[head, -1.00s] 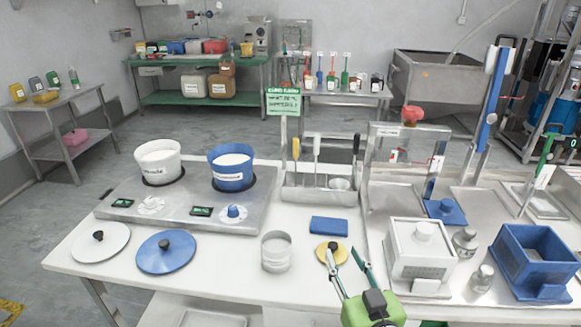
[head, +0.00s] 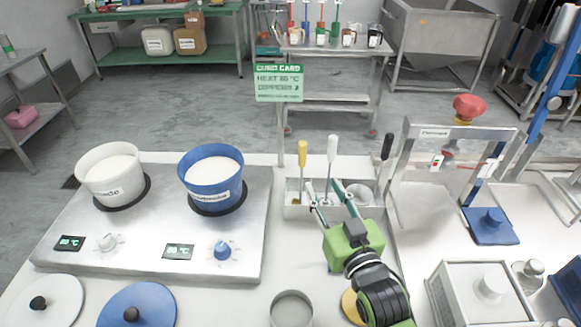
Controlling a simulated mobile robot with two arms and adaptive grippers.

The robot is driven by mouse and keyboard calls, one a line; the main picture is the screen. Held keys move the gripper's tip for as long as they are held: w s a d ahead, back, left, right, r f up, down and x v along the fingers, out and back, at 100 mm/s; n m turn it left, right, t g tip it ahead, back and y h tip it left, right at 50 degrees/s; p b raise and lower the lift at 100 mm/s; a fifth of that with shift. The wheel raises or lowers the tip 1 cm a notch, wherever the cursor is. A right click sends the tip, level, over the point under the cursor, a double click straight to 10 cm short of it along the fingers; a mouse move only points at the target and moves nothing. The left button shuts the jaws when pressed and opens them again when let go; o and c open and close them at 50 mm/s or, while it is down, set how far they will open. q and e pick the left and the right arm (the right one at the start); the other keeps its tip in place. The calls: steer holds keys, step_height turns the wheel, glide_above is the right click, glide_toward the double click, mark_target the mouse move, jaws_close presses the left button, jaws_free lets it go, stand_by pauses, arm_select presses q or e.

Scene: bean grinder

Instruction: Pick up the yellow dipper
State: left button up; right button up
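The yellow dipper (head: 302,153) stands upright in the metal rack (head: 292,211), with its handle up. A white-handled dipper (head: 332,149) stands to its right, and a black-handled one (head: 386,147) stands at the rack's right end. My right gripper (head: 323,187) is open and empty, its fingers pointing toward the rack. Its left fingertip appears just right of the yellow dipper's shaft, and its right fingertip overlaps the white dipper's lower part. I cannot tell whether either touches. The gripper and arm hide part of the rack. My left gripper is not in view.
A blue pot (head: 211,183) and a white pot (head: 107,178) sit on the heating unit (head: 150,247) at left. A green card sign (head: 279,84) stands behind the rack. A metal frame (head: 410,165) rises at right. A metal cup (head: 291,309) stands in front.

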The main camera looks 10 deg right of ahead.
mark_target(303, 156)
steer(key=w+p, duration=0.1)
steer(key=w, duration=0.3)
steer(key=w+a, duration=0.1)
steer(key=w, duration=0.3)
steer(key=w+a+p, duration=0.1)
steer(key=w, duration=0.3)
steer(key=shift+w+a+r+p, duration=0.2)
steer(key=shift+w+r+p, duration=0.05)
steer(key=shift+r+p, duration=0.05)
steer(key=shift+w+f, duration=0.1)
steer(key=shift+w, duration=0.5)
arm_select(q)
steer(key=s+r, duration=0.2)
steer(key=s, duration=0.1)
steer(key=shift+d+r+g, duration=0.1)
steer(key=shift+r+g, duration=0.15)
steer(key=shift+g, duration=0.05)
arm_select(e)
jaws_close()
